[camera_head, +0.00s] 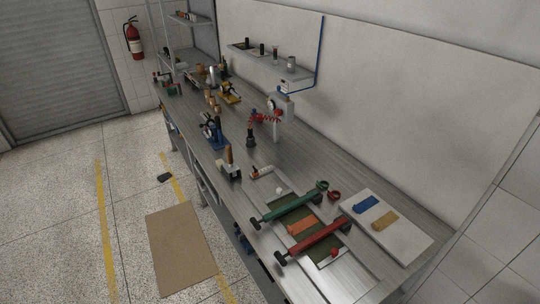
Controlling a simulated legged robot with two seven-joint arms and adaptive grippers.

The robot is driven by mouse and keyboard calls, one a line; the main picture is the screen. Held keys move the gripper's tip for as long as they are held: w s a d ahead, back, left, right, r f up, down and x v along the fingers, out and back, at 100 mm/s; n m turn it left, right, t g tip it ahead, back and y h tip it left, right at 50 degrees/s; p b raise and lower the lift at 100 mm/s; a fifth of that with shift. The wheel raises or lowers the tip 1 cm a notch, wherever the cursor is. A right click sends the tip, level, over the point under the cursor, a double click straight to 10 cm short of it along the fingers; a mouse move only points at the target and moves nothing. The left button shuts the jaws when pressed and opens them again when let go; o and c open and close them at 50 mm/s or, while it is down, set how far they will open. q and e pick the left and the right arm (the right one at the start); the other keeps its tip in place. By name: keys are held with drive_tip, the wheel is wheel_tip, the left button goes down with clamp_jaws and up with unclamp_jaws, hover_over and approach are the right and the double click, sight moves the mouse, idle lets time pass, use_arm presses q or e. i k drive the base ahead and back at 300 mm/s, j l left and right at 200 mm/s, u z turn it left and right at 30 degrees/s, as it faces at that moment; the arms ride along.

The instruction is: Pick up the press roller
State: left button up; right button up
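No gripper of mine shows in the head view. On the near part of the long metal workbench (322,186), a green roller-like bar (289,208) and a red one (314,242) lie roughly parallel, with dark knobs at their left ends. They lie across a dark green panel (311,225) with an orange block (301,226) between them. Farther back lies a small pale cylinder with a red end (262,172). I cannot tell which of these is the press roller.
A white board (410,239) with a blue piece (367,204) and a tan piece (385,219) lies at the right. Small tools and a blue stand (213,135) crowd the bench's far part. A brown mat (180,250) lies on open floor.

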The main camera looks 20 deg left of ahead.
sight(231, 166)
drive_tip(key=i+j+z, duration=0.15)
drive_tip(key=j+z, duration=0.25)
drive_tip(key=j, duration=0.35)
drive_tip(key=i+j+z, duration=0.1)
drive_tip(key=j+z, duration=0.25)
drive_tip(key=j, duration=0.45)
drive_tip(key=j+z, duration=0.4)
drive_tip(key=j, duration=0.4)
drive_tip(key=k, duration=0.05)
